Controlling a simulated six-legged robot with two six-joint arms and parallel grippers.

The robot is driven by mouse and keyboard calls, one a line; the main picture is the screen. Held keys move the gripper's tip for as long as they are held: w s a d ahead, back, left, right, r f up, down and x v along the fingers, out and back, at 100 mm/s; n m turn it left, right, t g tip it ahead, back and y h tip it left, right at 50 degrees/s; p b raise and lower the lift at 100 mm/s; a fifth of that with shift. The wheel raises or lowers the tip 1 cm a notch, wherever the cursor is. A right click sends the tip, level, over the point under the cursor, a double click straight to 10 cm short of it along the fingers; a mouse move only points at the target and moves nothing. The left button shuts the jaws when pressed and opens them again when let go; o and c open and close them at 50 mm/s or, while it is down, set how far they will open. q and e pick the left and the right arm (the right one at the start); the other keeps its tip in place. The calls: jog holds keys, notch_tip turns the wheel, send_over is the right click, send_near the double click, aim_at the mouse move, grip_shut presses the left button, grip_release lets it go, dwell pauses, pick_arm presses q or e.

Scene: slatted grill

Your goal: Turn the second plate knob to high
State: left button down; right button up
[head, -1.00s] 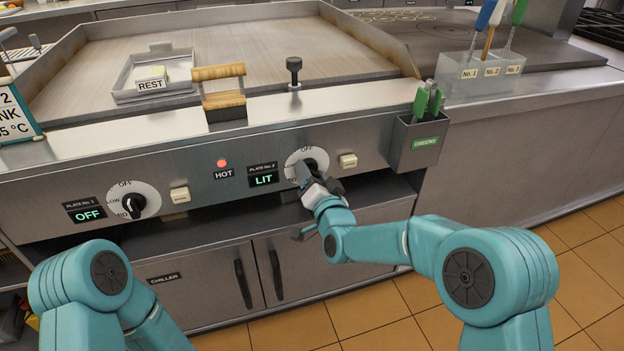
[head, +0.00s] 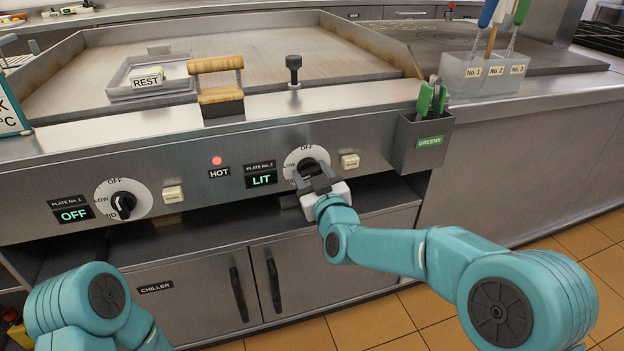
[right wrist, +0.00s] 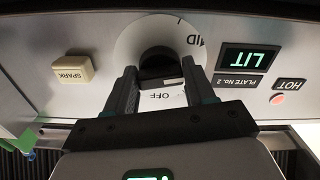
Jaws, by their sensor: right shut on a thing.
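The second plate knob (head: 306,164) is black on a white dial on the front panel, right of the green LIT display (head: 261,180) marked Plate No. 2. My right gripper (head: 316,178) is at this knob, its fingers on either side of it. In the right wrist view the knob (right wrist: 159,62) sits between the two fingers of the gripper (right wrist: 160,80), which is shut on it. That view is upside down, with OFF below the knob and MID at upper right. The knob's pointer is hard to make out. My left gripper is out of view; only its arm shows at lower left.
The first plate knob (head: 123,205) is at left beside its OFF display (head: 74,214). A cream spark button (head: 350,161) and the greens holder (head: 420,145) stand close right of the second knob. A red HOT lamp (head: 217,161) is lit. Chiller doors (head: 300,265) are below.

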jog(key=n, duration=1.1)
jog(key=shift+f, duration=0.15)
jog(key=shift+n, duration=0.3)
jog(key=o, duration=1)
jog(key=p+v, duration=0.1)
jog(key=v, duration=1.5)
jog(key=shift+s, duration=0.2)
jog(key=shift+d, duration=0.1)
